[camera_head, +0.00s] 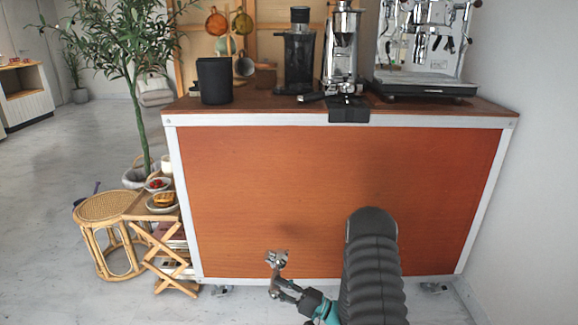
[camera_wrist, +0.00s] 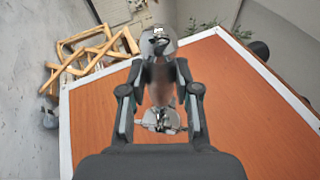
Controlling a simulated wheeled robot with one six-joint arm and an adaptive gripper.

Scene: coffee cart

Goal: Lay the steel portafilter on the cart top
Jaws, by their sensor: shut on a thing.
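My gripper (camera_head: 279,280) is low in front of the cart's orange-brown front panel, well below the cart top (camera_head: 245,110). It is shut on a small shiny steel piece, the steel portafilter (camera_head: 275,258), held off the floor. In the wrist view my gripper (camera_wrist: 160,108) has its fingers on both sides of the steel portafilter (camera_wrist: 158,44). Shiny metal shows beyond and between the fingers. The fingers hide part of it, and its handle is not clear.
On the cart top stand a black canister (camera_head: 214,81), a black grinder (camera_head: 298,52), a steel grinder (camera_head: 342,45) and an espresso machine (camera_head: 425,50). A black mat (camera_head: 348,112) hangs over the front edge. A folding wooden stand (camera_head: 165,258) is at the left.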

